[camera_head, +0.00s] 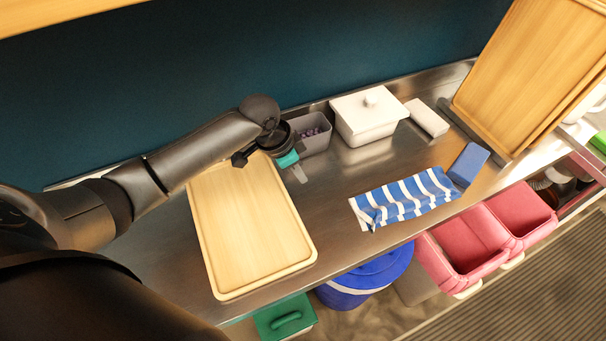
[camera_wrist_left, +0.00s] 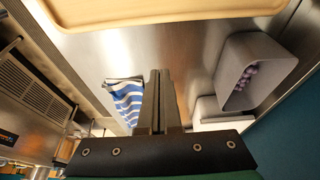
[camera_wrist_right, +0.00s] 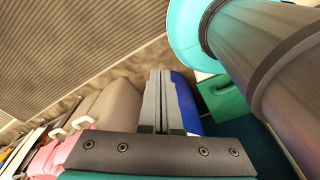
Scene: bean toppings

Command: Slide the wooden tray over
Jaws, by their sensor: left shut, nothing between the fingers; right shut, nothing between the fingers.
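The wooden tray (camera_head: 250,230) lies flat on the steel counter, left of centre in the head view. Its edge also shows at the top of the left wrist view (camera_wrist_left: 165,14). My left gripper (camera_head: 301,175) is shut and empty, just right of the tray's far right side. In the left wrist view its closed fingers (camera_wrist_left: 159,80) point over bare steel, apart from the tray. My right gripper is out of the head view. In the right wrist view its fingers (camera_wrist_right: 158,80) are shut and empty, low beside the bins under the counter.
A grey bin with purple beans (camera_head: 315,141) and a white lidded box (camera_head: 366,118) stand behind. A blue striped cloth (camera_head: 405,199) and a blue block (camera_head: 468,164) lie to the right. Bare steel separates tray and cloth. Pink bins (camera_head: 462,256) sit below the counter.

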